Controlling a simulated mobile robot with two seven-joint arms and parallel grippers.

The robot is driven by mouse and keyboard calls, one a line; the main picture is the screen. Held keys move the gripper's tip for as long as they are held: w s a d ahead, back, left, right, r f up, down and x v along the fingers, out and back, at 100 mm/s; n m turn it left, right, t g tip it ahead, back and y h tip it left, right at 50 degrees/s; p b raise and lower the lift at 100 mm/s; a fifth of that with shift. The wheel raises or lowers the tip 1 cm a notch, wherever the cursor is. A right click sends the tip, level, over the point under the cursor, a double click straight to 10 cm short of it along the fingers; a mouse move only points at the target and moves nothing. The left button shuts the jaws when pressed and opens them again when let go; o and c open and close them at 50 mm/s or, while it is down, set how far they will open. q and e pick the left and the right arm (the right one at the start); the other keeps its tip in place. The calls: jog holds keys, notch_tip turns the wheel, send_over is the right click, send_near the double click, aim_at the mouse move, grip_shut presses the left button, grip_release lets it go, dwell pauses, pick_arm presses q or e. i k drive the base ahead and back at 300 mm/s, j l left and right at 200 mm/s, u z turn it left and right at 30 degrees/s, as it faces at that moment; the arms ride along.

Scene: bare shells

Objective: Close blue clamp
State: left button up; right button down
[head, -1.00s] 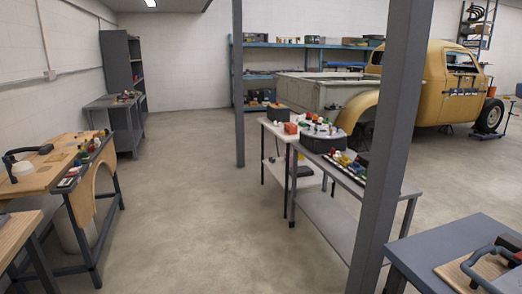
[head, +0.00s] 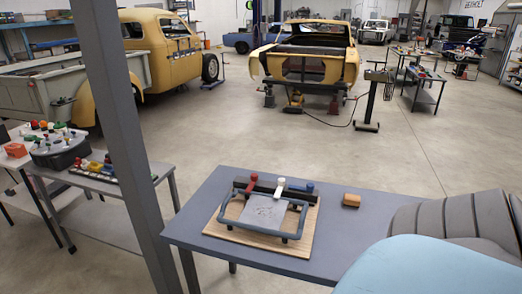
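A clamp fixture (head: 264,212) sits on a wooden board (head: 216,240) on the grey-blue table in the lower middle of the head view. Its dark bar carries a red-handled clamp (head: 251,184), a white-handled clamp (head: 281,184) and a blue-handled clamp (head: 299,188). The blue handle is at the right end of the bar and looks lower and flatter than the white one. Whether it is open or closed is too small to tell. A grey plate (head: 263,211) lies inside the frame. Neither of my grippers is in view.
A small orange-brown block (head: 351,201) lies on the table (head: 340,230), right of the fixture. A grey seat with a light blue panel (head: 430,265) covers the right front. A grey post (head: 127,130) stands at the left. Open floor lies behind the table.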

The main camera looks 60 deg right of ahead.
aim_at(310, 187)
jog(key=z, duration=2.05)
